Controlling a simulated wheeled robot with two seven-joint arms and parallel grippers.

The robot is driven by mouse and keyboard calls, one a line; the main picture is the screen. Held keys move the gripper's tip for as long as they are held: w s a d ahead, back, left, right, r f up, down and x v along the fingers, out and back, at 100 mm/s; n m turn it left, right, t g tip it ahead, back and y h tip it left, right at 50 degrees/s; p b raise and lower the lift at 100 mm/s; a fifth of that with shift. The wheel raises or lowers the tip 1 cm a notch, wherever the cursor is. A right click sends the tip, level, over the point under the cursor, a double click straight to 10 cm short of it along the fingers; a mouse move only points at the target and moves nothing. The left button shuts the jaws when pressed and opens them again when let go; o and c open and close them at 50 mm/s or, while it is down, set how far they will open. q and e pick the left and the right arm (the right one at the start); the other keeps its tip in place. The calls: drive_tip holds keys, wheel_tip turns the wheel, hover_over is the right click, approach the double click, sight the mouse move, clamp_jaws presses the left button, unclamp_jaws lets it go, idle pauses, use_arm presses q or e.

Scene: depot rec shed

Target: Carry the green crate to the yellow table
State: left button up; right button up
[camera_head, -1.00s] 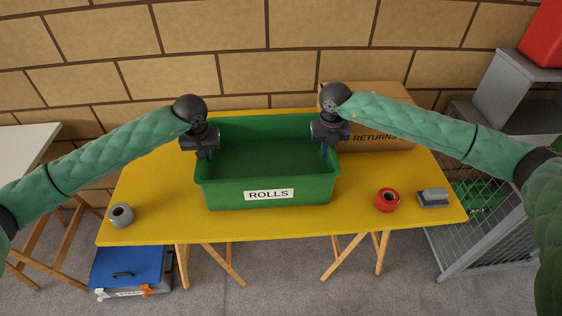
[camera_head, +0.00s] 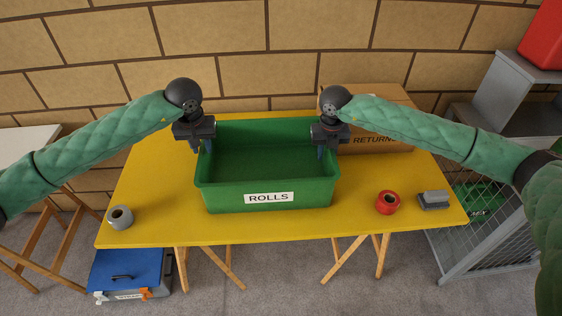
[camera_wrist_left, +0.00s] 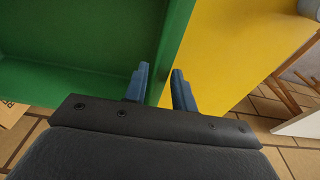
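The green crate (camera_head: 220,195) with a ROLLS label stands upright on the middle of the yellow table (camera_head: 150,200); its inside looks empty. My left gripper (camera_head: 203,147) is at the crate's left rim. In the left wrist view its two blue fingers (camera_wrist_left: 160,85) are apart, one on each side of the crate's wall (camera_wrist_left: 172,40), with a gap on the outer side. My right gripper (camera_head: 326,152) is at the crate's right rim, its fingers looking apart and partly hidden by the rim. Both hands seem not clamped on the crate.
A cardboard RETURNS box (camera_head: 385,145) stands behind right of the crate. A grey roll (camera_head: 120,217) lies at the table's left, a red roll (camera_head: 387,202) and a grey block (camera_head: 434,200) at its right. A blue-lidded box (camera_head: 125,275) sits on the floor.

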use_arm(q)
drive_tip(key=r, duration=0.5)
drive_tip(key=shift+s+r, duration=0.25)
drive_tip(key=shift+s, duration=0.1)
drive_tip(key=shift+r, duration=0.1)
use_arm(e)
drive_tip(key=shift+r, duration=0.1)
wheel_tip(320, 180, up, 12)
drive_tip(key=shift+f, duration=0.15)
